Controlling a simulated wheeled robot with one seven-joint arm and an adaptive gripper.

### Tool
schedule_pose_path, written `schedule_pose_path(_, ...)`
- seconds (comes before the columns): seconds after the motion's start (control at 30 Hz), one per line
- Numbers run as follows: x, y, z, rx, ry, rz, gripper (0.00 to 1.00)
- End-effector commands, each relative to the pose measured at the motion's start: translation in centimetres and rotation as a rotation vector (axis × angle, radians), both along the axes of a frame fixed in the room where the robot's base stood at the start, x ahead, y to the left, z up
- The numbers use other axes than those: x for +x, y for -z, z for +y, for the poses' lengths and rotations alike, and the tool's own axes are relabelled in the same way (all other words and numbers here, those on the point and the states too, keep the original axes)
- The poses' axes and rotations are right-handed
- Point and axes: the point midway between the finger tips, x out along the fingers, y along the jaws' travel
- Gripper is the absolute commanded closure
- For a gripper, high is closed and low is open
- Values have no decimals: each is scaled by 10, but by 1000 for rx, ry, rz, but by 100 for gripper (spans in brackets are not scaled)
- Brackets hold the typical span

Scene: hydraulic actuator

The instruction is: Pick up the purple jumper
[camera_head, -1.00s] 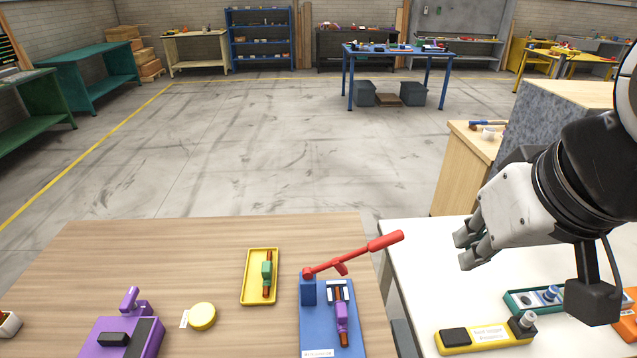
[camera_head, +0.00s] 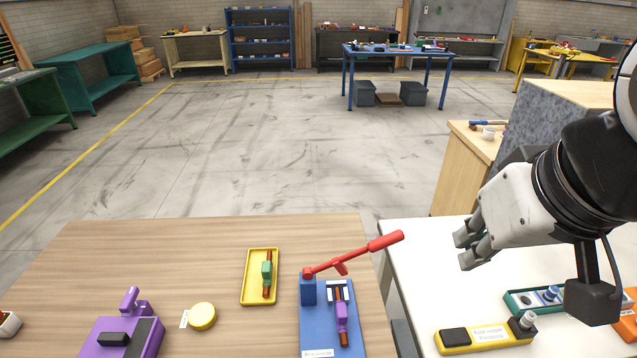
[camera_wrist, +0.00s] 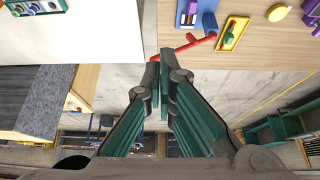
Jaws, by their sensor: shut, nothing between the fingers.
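The purple jumper (camera_head: 341,318), with brown ends, sits on the blue base (camera_head: 316,333) of a device on the wooden table. The device has a long red lever (camera_head: 350,256), raised to the right. My gripper (camera_head: 467,250) is to the right of the device and apart from it, above the white table. In the wrist view my gripper's fingers (camera_wrist: 164,62) are together and hold nothing. The red lever also shows in the wrist view (camera_wrist: 192,44), near the fingertips. The purple jumper is not clear in that view.
A green jumper (camera_head: 267,271) lies in a yellow tray (camera_head: 246,290). A yellow disc (camera_head: 202,316) and a purple device (camera_head: 97,337) are to the left. A yellow box (camera_head: 490,340) and a teal tray (camera_head: 515,302) rest on the white table (camera_head: 420,270). The wooden table's back left is clear.

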Motion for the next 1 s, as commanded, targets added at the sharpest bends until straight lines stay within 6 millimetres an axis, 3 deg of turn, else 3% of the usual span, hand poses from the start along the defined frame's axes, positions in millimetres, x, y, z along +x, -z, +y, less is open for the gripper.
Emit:
schedule_pose_path(0.03,0,0,0,0,0,0,98)
schedule_pose_path(0.27,17,8,5,-34,-96,38,46)
schedule_pose_path(0.3,25,13,8,-50,-141,54,43)
schedule_pose_path(0.47,63,38,22,-129,-378,130,43)
schedule_pose_path(0.67,107,82,45,-219,-694,215,43)
schedule_pose_path(1.0,161,183,89,-339,-1240,337,43)
